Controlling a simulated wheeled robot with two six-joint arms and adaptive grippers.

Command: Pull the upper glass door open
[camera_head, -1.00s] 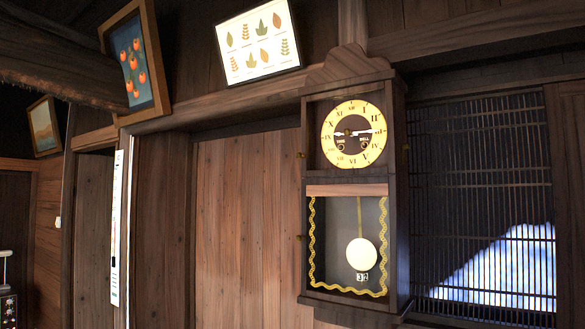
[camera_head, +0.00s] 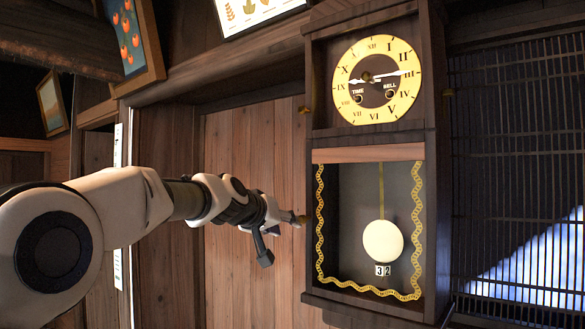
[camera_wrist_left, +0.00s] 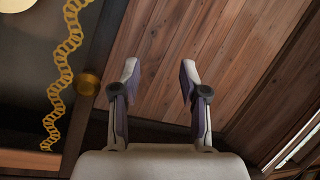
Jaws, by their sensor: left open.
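The dark wooden wall clock (camera_head: 375,170) has an upper door (camera_head: 322,85) in front of the cream, Roman-numeral dial (camera_head: 377,80). This upper door looks closed. A small brass knob (camera_head: 307,111) sits at its left edge. The lower section holds a white pendulum (camera_head: 383,240) framed by a wavy gold chain. My left gripper (camera_head: 281,228) is at the clock's lower left side, below the upper door. In the left wrist view its fingers (camera_wrist_left: 160,72) are apart with nothing between them. A brass knob (camera_wrist_left: 88,82) lies left of the fingers, beside the gold chain. My right gripper is not in view.
A plank wall (camera_head: 235,150) stands behind my left arm. A lattice screen (camera_head: 515,140) is right of the clock. A framed fruit picture (camera_head: 130,40) and a leaf chart (camera_head: 258,12) hang above. The space before the clock face is clear.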

